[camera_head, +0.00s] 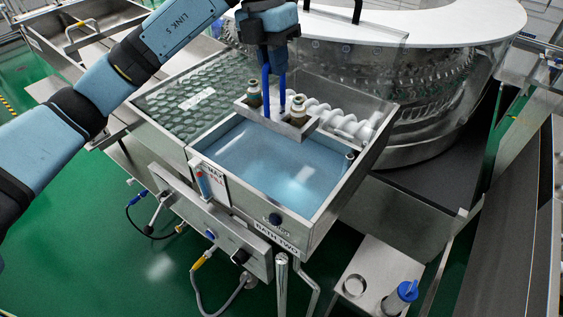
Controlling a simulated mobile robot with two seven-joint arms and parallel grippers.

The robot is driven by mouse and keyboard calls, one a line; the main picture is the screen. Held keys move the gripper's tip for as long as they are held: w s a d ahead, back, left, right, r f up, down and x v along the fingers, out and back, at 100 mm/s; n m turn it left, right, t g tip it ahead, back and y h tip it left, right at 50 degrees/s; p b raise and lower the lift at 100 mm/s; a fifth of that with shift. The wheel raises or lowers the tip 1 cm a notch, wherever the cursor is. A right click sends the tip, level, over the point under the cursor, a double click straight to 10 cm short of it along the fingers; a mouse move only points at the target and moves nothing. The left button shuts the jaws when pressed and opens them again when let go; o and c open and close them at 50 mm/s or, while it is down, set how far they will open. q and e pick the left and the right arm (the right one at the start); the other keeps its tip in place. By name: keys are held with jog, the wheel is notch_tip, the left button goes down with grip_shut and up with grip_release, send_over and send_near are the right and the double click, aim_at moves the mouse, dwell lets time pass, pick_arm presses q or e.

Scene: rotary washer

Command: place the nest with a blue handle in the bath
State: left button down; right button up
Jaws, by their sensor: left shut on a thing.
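The nest (305,127) is a small metal tray with a tall blue handle (266,88) and a few small bottles or vials in it. My left gripper (273,68) is shut on the top of the blue handle and holds the nest above the far side of the bath. The bath (335,196) is a square metal tank of blue liquid, labelled BATH TWO. The nest looks level and hides part of the bath's back edge. I cannot tell how far it hangs above the liquid. My right gripper is not in view.
A tank covered with hexagonal floating pieces (165,112) adjoins the bath at the left. A white coiled part (350,129) lies behind the nest. A large round glass-walled machine (400,85) stands behind.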

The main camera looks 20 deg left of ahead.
pick_arm(q)
notch_tip(320, 180, down, 20)
jog(key=p, duration=0.2)
jog(key=shift+r, duration=0.15)
jog(key=shift+s, duration=0.15)
jog(key=c, duration=1.6)
grip_release()
jog(key=o, duration=0.4)
jog(key=shift+o, duration=0.2)
